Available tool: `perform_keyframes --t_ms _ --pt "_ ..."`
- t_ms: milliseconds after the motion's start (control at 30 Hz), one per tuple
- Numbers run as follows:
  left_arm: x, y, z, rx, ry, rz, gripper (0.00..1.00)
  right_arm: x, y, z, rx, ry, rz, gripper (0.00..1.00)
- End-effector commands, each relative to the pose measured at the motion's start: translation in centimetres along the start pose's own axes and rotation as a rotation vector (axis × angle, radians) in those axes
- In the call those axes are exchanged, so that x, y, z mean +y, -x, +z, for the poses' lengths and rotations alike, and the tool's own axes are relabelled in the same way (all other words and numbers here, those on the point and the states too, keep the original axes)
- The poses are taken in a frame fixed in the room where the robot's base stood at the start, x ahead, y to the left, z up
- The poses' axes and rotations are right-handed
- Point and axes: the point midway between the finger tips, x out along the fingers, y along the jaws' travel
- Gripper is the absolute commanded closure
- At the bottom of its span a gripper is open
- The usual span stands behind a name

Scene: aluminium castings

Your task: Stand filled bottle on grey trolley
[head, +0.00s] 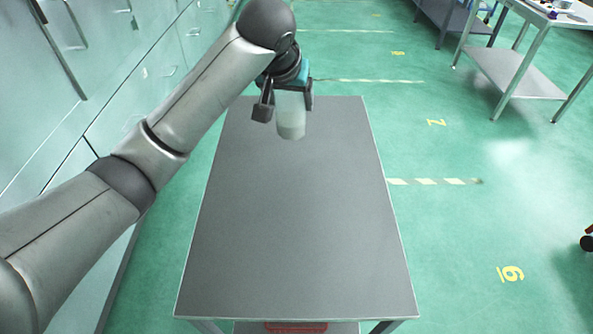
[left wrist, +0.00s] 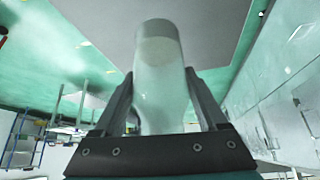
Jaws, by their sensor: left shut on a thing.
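The bottle (head: 291,118) is pale and translucent, held in my left gripper (head: 287,104) over the far end of the grey trolley (head: 296,220). In the left wrist view the bottle (left wrist: 160,85) stands between the two fingers (left wrist: 163,100), which are shut on it. A darker band shows at the bottle's far end there. In the head view the bottle looks close to upright, its upper part hidden by the gripper. I cannot tell for sure whether its base touches the trolley top. My right gripper is not in view.
The rest of the trolley top is bare. Pale cabinets (head: 100,100) line the left side. A steel table (head: 520,70) with small items stands at the back right. Green floor (head: 470,220) with yellow marks and striped lines lies open to the right.

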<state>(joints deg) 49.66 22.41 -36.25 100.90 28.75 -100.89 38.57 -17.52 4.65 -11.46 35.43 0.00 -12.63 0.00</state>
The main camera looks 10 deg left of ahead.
Motion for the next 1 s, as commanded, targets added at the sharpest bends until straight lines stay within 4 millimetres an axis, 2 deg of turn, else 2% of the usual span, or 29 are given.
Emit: perform_keyframes --t_ms 33,200,400,567,800,1000 --pt "0.2 0.8 -1.4 0.007 0.001 -0.002 0.89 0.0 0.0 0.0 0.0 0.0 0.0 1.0" --pt "0.6 2.3 -3.9 0.008 0.001 -0.004 0.89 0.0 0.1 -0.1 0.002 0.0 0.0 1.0" --pt "0.7 2.5 -4.7 0.006 0.002 -0.008 0.89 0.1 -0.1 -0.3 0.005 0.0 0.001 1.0" --pt "0.6 -0.3 -2.8 0.001 0.001 -0.01 0.89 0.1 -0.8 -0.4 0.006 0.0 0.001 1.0" --pt "0.5 -5.8 0.7 0.003 0.002 -0.01 0.89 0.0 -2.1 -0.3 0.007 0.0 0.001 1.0" --pt "0.6 -8.7 2.4 0.007 0.003 -0.008 0.89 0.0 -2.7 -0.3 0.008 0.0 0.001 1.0"
